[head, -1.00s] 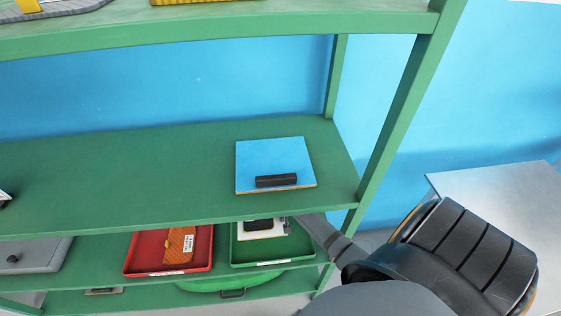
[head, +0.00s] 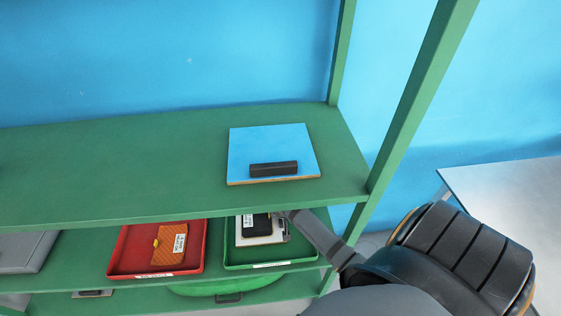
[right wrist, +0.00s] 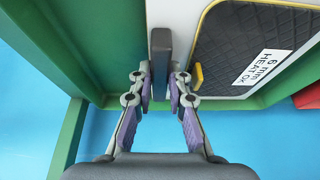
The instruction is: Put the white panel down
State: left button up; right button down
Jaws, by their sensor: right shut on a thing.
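The white panel (head: 262,240) shows in the head view at the green tray (head: 270,266) on the shelf below the top one in view. A black board with a white label lies on the panel; the right wrist view shows this board (right wrist: 232,50) at right, on the white surface (right wrist: 190,25). My right gripper (right wrist: 162,92) is shut on the panel's dark grey handle (right wrist: 161,55). In the head view this gripper (head: 287,215) reaches in from the right, partly hidden under the upper shelf. Whether the panel touches the tray floor I cannot tell. My left gripper is out of view.
A blue board (head: 270,145) with a black handle lies on the upper green shelf (head: 120,165). A green post (head: 405,110) rises close to my right arm. A grey table (head: 510,195) stands at right.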

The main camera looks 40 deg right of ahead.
jog(key=c, duration=1.3)
grip_release()
jog(key=shift+s+a+r, duration=0.15)
jog(key=shift+s+r, duration=0.05)
jog(key=shift+w+f, duration=0.1)
jog(key=v, duration=0.7)
jog(key=shift+r, duration=0.25)
